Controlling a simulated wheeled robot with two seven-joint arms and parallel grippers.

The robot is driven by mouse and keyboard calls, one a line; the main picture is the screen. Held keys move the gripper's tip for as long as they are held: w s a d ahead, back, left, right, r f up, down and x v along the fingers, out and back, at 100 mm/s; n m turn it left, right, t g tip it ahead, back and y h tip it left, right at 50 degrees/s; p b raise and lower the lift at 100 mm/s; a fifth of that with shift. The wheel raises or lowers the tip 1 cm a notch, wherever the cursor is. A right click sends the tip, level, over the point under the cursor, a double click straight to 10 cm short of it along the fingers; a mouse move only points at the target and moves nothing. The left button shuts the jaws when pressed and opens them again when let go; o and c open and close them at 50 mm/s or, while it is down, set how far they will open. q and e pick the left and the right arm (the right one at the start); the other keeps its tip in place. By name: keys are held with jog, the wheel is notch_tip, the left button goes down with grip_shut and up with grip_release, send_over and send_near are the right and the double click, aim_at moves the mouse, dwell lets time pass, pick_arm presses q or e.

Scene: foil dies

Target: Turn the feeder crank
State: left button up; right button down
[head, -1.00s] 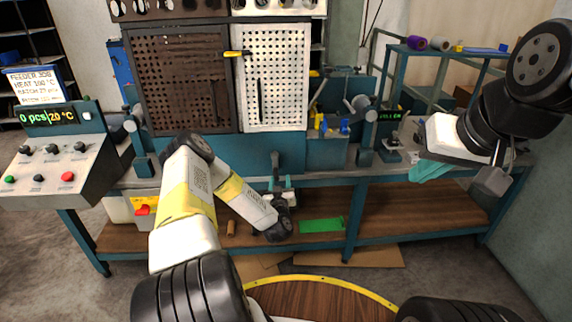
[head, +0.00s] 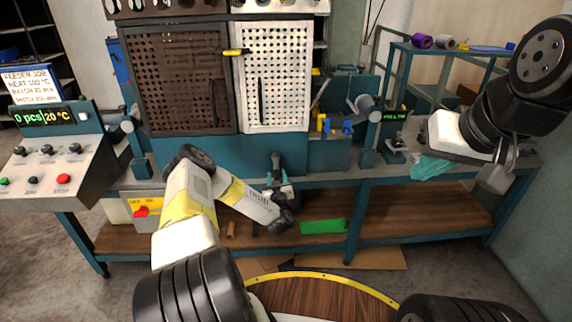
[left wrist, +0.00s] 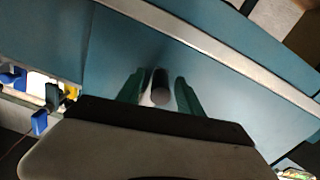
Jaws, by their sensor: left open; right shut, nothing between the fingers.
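My left gripper (head: 279,184) is at the front edge of the bench, in the middle of the head view. In the left wrist view its two green fingers (left wrist: 158,92) are open. A dark round bar with a pale end, which looks like the crank handle (left wrist: 160,88), shows between them with a gap on each side. In the head view a dark upright part, probably of the crank (head: 275,163), stands just above the gripper. The rest of the crank is hard to make out. My right gripper (head: 421,138) is shut and empty above the right of the bench, far from the crank.
A control panel (head: 52,160) at left reads 0 pcs and 20 °C. A pegboard cabinet (head: 185,85) stands behind the bench. Blue and yellow parts (head: 335,124) lie right of the crank. A teal cloth (head: 431,168) lies at the right bench edge. A green piece (head: 322,226) is on the lower shelf.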

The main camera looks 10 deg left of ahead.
pick_arm(q)
jog(key=shift+x, duration=0.9)
grip_shut()
jog(key=shift+a, duration=0.2)
dwell(0.6)
